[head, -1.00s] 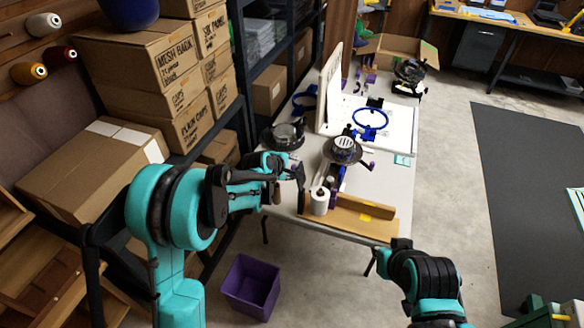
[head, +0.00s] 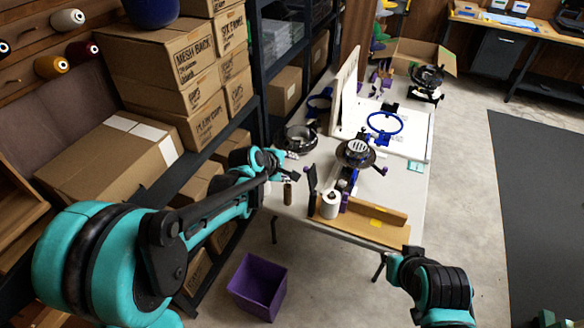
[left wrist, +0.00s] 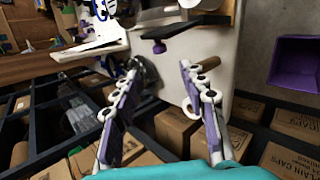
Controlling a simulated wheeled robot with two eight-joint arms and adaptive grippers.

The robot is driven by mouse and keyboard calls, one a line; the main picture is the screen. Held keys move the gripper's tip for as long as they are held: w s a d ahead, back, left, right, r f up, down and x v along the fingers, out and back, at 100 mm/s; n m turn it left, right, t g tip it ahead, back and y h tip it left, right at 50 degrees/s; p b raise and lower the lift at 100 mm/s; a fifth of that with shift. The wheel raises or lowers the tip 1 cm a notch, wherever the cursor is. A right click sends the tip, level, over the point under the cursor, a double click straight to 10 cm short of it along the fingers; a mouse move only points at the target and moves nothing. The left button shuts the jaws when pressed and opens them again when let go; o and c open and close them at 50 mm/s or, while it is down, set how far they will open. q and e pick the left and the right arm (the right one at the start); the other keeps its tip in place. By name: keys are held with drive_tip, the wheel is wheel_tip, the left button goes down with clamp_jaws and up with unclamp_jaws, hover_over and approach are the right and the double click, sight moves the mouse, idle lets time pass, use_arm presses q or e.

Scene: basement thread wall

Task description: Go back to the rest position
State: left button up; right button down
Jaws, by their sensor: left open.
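My left gripper (head: 285,168) is at the near left edge of the white table (head: 390,193). In the left wrist view its two fingers (left wrist: 158,78) are spread apart, with nothing held between them. My left arm reaches in from the lower left, beside the shelf.
A small brown cylinder (head: 288,193) is just below my left gripper. A purple bin (head: 257,288) stands on the floor. Boxes (head: 205,122) fill the left shelf.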

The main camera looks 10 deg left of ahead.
idle(0.3)
use_arm(q)
drive_tip(key=s+a+r+m+y, duration=0.1)
drive_tip(key=s+a+m, duration=0.3)
drive_tip(key=s+m, duration=0.4)
drive_tip(key=s+a+r+m+g+y, duration=0.1)
drive_tip(key=s+a+m+y, duration=0.2)
drive_tip(key=s, duration=1.7)
drive_tip(key=a+m, duration=0.1)
drive_tip(key=m, duration=0.3)
drive_tip(key=shift+a+r+m, duration=0.2)
drive_tip(key=shift+m, duration=0.2)
